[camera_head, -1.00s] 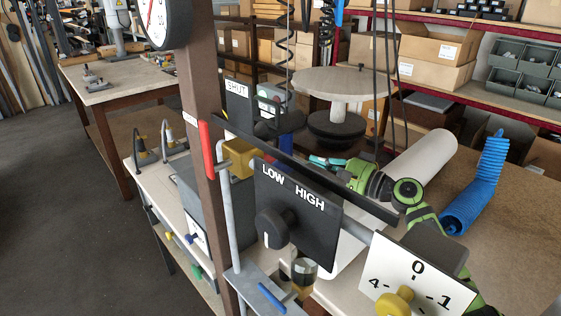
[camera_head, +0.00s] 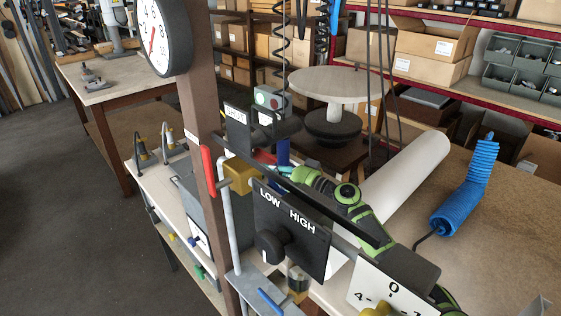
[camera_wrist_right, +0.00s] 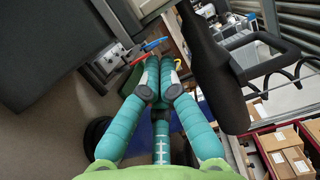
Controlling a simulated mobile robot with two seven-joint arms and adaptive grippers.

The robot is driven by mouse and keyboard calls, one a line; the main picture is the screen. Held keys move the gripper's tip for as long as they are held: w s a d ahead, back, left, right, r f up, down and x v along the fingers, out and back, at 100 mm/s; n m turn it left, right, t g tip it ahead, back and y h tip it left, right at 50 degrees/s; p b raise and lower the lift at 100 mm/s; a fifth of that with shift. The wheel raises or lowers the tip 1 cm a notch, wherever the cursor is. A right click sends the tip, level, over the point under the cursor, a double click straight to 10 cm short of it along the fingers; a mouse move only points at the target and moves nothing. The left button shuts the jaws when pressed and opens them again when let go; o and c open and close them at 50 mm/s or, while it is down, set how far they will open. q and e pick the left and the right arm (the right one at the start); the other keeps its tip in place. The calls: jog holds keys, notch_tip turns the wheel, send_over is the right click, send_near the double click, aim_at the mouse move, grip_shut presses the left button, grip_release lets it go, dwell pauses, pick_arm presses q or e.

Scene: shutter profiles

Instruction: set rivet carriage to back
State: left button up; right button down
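I cannot tell for certain which part is the rivet carriage. A dark rounded part (camera_head: 276,131) sits beside the SHUT plate (camera_head: 237,120), behind the long black bar (camera_head: 335,207). A large dark part with a bracket handle (camera_wrist_right: 215,80) fills the upper right of the wrist view. My right gripper (camera_head: 284,168) reaches in from the right behind the bar. In the wrist view its teal fingers (camera_wrist_right: 157,75) come together at the tips, with no object visibly held. Red (camera_wrist_right: 155,43) and blue (camera_wrist_right: 187,80) parts lie beyond the tips. My left gripper is not in view.
A brown post (camera_head: 200,120) with a dial gauge (camera_head: 163,36) stands at left. The LOW/HIGH plate (camera_head: 290,228), yellow block (camera_head: 239,175) and numbered plate (camera_head: 388,290) stand in front of my arm. A white roll (camera_head: 405,180) and blue coiled hose (camera_head: 463,205) lie right.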

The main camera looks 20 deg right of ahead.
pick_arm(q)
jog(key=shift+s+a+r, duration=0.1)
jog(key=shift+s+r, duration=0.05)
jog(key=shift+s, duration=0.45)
pick_arm(e)
jog(key=shift+a+f, duration=0.1)
jog(key=shift+a, duration=0.25)
pick_arm(q)
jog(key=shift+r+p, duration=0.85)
jog(key=shift+p, duration=0.05)
pick_arm(e)
jog(key=a, duration=0.1)
jog(key=s+a, duration=0.1)
jog(key=a, duration=0.1)
jog(key=s+a, duration=0.1)
jog(key=a, duration=0.1)
jog(key=shift+s+a, duration=0.1)
jog(key=shift+a, duration=0.15)
